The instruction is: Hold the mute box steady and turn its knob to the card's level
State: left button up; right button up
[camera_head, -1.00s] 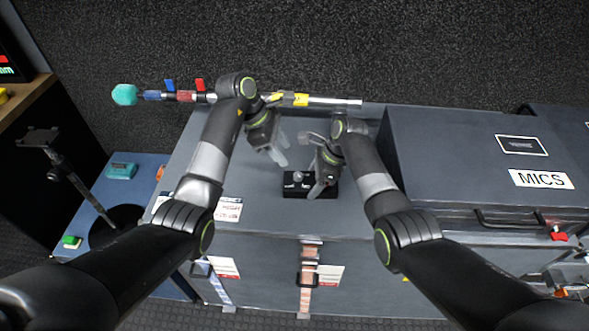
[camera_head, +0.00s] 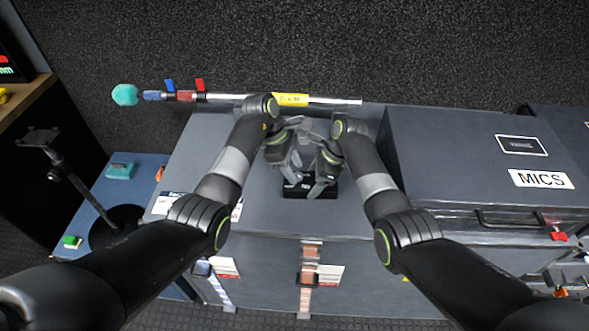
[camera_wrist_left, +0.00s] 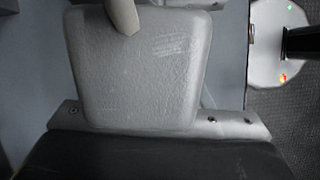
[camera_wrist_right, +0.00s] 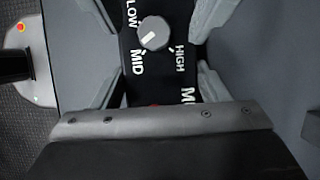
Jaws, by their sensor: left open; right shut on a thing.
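The black mute box (camera_head: 318,194) lies on the grey case top. In the right wrist view its grey round knob (camera_wrist_right: 154,33) sits among LOW, MID and HIGH; the white mark points lower left, about towards MID. My right gripper (camera_head: 321,182) is shut on the box, with one finger along each long side. My left gripper (camera_head: 291,172) is open, fingers down over the box's left end, where it hides the knob. Contact with the knob cannot be told. A white card (camera_head: 236,211) lies left on the case, partly behind my left arm, its level unreadable.
A grey MICS case (camera_head: 480,160) stands at the right. A boom pole (camera_head: 330,100) with a teal tip lies along the back edge. A blue surface (camera_head: 135,180) with small coloured items is at the left. My two grippers are very close together.

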pick_arm(q)
jog(key=shift+d+f, duration=0.2)
jog(key=shift+f, duration=0.35)
grip_shut()
jog(key=shift+s+n, duration=0.1)
jog(key=shift+n, duration=0.3)
jog(key=shift+s+n+t, duration=0.1)
jog(key=shift+n+t, duration=0.45)
jog(key=shift+n, duration=0.75)
jog(key=shift+s+n+t, duration=0.1)
jog(key=shift+n+t, duration=0.45)
jog(key=shift+n, duration=0.75)
